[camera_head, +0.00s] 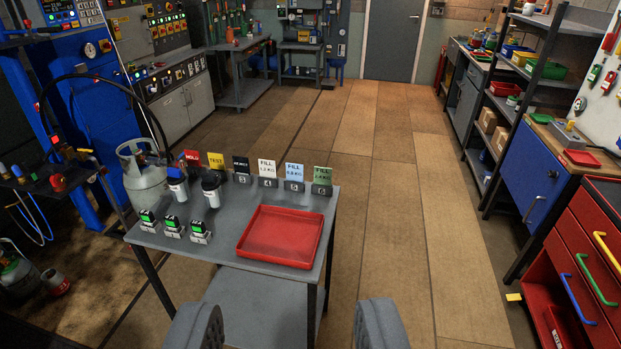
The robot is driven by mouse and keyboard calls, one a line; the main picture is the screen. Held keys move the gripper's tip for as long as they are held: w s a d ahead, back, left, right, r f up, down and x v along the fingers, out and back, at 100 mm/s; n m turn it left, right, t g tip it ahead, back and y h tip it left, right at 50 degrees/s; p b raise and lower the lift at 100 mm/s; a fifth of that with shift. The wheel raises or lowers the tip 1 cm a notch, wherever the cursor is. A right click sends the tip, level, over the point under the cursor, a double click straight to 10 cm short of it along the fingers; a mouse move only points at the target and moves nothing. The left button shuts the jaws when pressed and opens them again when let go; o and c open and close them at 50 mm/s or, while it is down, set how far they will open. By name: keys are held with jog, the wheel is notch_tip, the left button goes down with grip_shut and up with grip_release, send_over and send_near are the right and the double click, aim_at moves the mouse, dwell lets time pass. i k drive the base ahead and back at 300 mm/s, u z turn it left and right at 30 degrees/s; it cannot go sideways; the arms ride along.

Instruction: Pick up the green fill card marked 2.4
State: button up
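The green fill card (322,175) stands upright in a small dark holder at the right end of a row of cards, near the back right of a grey table (222,247). It reads FILL with a small number that is hard to make out. My gripper (288,325) is open and empty, its two grey fingers wide apart at the bottom edge of the view. The gripper appears in front of the table's near side, well short of the card.
Left of the green card stand light blue (294,171), white (267,168), black, yellow and red cards. A red tray (281,236) lies in front of them. Two bottles and three small green-topped devices are at left.

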aim_at(322, 176)
jog(key=k, duration=1.3)
jog(key=z, duration=0.35)
jog(key=i, duration=0.85)
jog(key=z, duration=0.4)
jog(key=i, duration=1.25)
jog(key=u, duration=0.45)
jog(key=i, duration=1.1)
jog(key=u, duration=1.1)
jog(key=i, duration=0.5)
jog(key=u, duration=0.2)
jog(key=k, duration=0.55)
jog(key=u, duration=0.05)
